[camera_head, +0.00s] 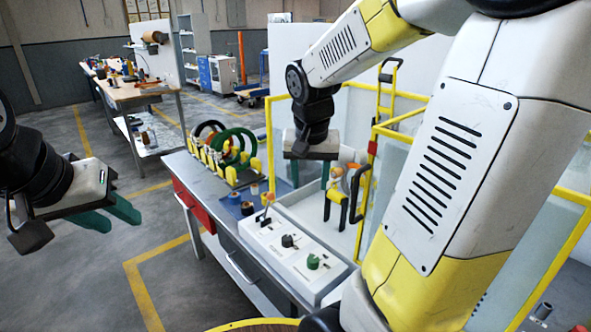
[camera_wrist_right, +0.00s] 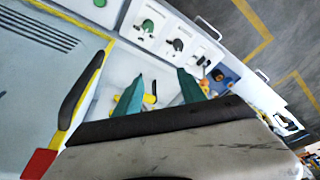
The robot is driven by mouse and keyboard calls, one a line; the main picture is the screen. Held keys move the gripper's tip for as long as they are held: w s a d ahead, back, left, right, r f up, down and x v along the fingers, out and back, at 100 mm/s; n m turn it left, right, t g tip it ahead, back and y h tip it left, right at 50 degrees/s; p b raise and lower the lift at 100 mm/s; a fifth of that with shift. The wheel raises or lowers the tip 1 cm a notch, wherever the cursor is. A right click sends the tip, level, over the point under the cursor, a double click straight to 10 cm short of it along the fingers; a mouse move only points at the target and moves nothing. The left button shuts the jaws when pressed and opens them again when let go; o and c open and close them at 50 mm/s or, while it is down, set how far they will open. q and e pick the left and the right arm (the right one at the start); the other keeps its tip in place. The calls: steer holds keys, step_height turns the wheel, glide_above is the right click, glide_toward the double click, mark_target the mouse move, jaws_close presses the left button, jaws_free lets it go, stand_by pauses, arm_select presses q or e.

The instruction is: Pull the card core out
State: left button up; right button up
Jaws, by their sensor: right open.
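Yellow parts (camera_wrist_right: 151,99) also show past the fingers in the wrist view. I cannot pick out the card core for certain. My left gripper (camera_head: 122,218) is at the far left, away from the bench, its green fingers apart and empty.
The panel (camera_head: 290,253) carries a green knob (camera_head: 313,262) and a black knob (camera_head: 287,241). Several small spools lie on a blue mat (camera_head: 232,197). A yellow rack (camera_head: 228,174) holds green, black and brown rings. Yellow-framed clear guards (camera_head: 268,125) surround the bay.

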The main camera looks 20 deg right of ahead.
steer(key=w+d+f+m+g+h, duration=0.1)
steer(key=w+d+f+m+h, duration=0.1)
steer(key=w+d+f+h, duration=0.4)
steer(key=w+d+f+m+g+h, duration=0.1)
steer(key=w+d+f+m, duration=0.2)
steer(key=w, duration=0.4)
steer(key=t+h, duration=0.2)
steer(key=h, duration=0.4)
glide_toward(332, 173)
steer(key=s+x, duration=0.1)
steer(key=x, duration=0.3)
steer(key=shift+w+x, duration=0.2)
steer(key=shift+x, duration=1.7)
steer(key=shift+w+x, duration=0.25)
steer(key=shift+x, duration=1.7)
steer(key=shift+a, duration=0.1)
jaws_close()
